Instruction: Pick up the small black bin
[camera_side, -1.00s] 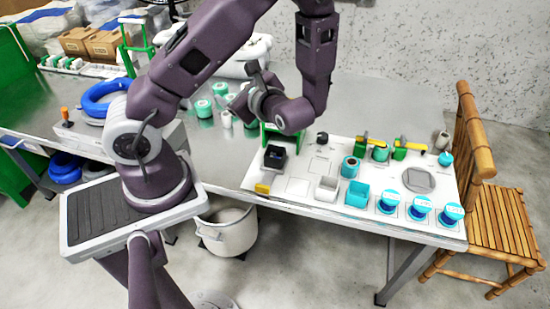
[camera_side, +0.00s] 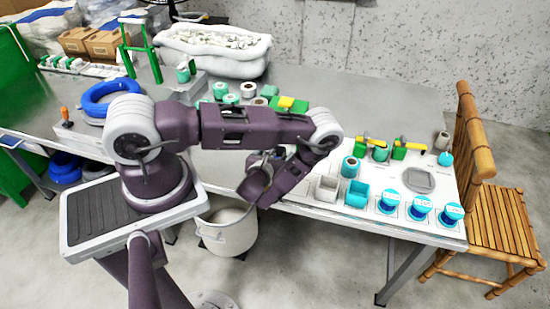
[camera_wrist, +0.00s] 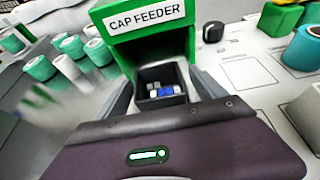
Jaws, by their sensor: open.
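The small black bin (camera_wrist: 160,92) shows in the wrist view, holding several small blue and white pieces. It sits at the mouth of a green stand labelled CAP FEEDER (camera_wrist: 150,32). My gripper (camera_wrist: 163,98) is open, with one grey finger on the left and one on the right of the bin. I cannot tell whether the fingers touch it. My arm hides the bin there.
Teal spools and white cylinders (camera_wrist: 75,45) stand left of the feeder. In the side view, a white box (camera_side: 327,187), a teal box (camera_side: 357,193) and blue spools (camera_side: 420,207) stand to the right. A white bucket (camera_side: 228,230) is on the floor below.

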